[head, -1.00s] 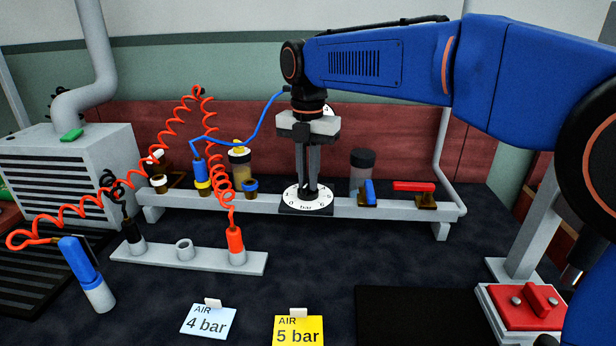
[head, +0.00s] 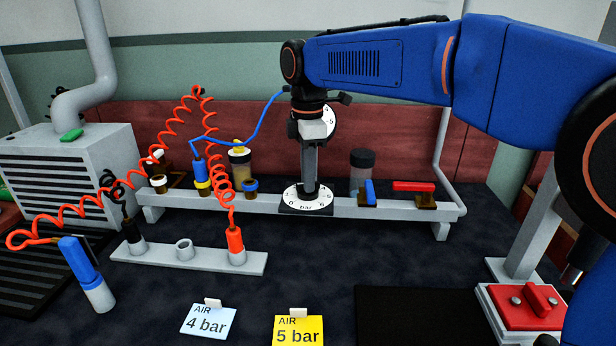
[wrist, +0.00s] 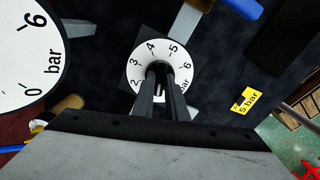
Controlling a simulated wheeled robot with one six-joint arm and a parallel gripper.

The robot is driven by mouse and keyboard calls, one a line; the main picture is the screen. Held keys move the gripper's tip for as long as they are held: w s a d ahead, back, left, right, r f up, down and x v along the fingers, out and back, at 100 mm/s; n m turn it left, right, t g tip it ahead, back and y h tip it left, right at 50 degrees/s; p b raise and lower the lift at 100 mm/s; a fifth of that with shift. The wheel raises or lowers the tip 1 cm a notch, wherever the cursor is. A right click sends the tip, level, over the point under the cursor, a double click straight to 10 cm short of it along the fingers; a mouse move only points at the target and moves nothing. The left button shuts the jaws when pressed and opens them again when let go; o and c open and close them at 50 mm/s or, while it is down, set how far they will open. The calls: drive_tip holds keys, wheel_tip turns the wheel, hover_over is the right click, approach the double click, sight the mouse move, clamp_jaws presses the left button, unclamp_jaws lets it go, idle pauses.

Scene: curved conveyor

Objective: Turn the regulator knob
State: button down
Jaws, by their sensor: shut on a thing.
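The regulator dial (head: 318,203) is a white disc marked in bar on a black square plate. It lies flat on the grey rail. It also shows in the wrist view (wrist: 137,68), where the marks 2 to 6 can be read. The black knob (wrist: 158,69) stands at its centre, largely hidden by the fingers. My gripper (head: 309,189) points straight down over the dial and is shut on the knob. Its two fingers look edge-on in the head view. I cannot tell the knob's exact setting.
A round upright gauge (head: 329,121) stands just behind my gripper; it fills the left of the wrist view. A blue lever (head: 370,190) and a red handle (head: 414,186) are on the rail to the right. Cards reading 4 bar (head: 208,322) and 5 bar (head: 299,331) stand in front.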

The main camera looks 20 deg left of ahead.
drive_tip(key=m, duration=0.6)
drive_tip(key=shift+m, duration=0.3)
drive_tip(key=m, duration=1.4)
drive_tip(key=shift+m, duration=0.6)
drive_tip(key=c, duration=1.8)
unclamp_jaws()
drive_tip(key=shift+o, duration=0.2)
